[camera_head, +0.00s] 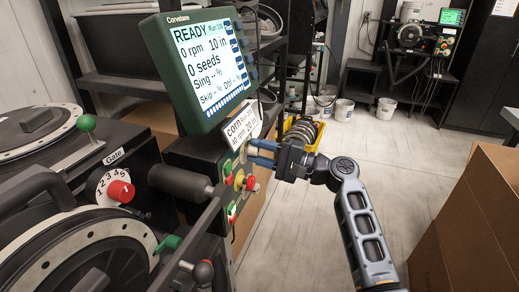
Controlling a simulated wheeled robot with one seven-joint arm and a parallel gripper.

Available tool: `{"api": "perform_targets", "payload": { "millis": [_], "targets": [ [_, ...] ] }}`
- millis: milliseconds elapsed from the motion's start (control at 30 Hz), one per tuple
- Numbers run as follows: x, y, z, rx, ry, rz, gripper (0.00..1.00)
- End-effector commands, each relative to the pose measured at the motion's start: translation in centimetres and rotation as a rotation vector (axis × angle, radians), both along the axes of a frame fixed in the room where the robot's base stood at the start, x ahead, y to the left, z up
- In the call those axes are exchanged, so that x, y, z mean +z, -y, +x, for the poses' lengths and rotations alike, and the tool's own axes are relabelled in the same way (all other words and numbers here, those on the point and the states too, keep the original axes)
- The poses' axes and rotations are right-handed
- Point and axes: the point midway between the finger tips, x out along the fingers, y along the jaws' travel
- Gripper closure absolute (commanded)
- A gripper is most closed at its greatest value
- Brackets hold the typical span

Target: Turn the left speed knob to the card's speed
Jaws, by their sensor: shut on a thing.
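The green-framed screen (208,68) reads "READY", "0 rpm", "10 in" and "0 seeds". The card (241,124) below it reads "corn", with "40 rpm" and "20 in" beneath. The knob's pointer and scale cannot be read.
Red, yellow and green controls (239,180) sit just below my gripper. A gate dial with a red knob (120,191) and the round meter housing (84,255) are at left. Cardboard boxes (475,215) stand at right. The floor between is clear.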

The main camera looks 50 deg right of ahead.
Motion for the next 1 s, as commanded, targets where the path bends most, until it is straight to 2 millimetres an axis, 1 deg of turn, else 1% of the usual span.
{"api": "perform_targets", "payload": {
  "millis": [333,367,600,867,1000],
  "targets": [
    [0.0,0.2,0.0,-0.004,0.001,0.001,0.96],
    [0.0,0.2,0.0,-0.005,0.000,0.001,0.64],
    [0.0,0.1,0.0,-0.003,0.000,0.000,0.41],
    [0.0,0.1,-0.1,-0.002,0.000,0.000,0.41],
    [-0.3,0.6,-1.4,-0.004,0.000,-0.001,0.41]
  ]
}}
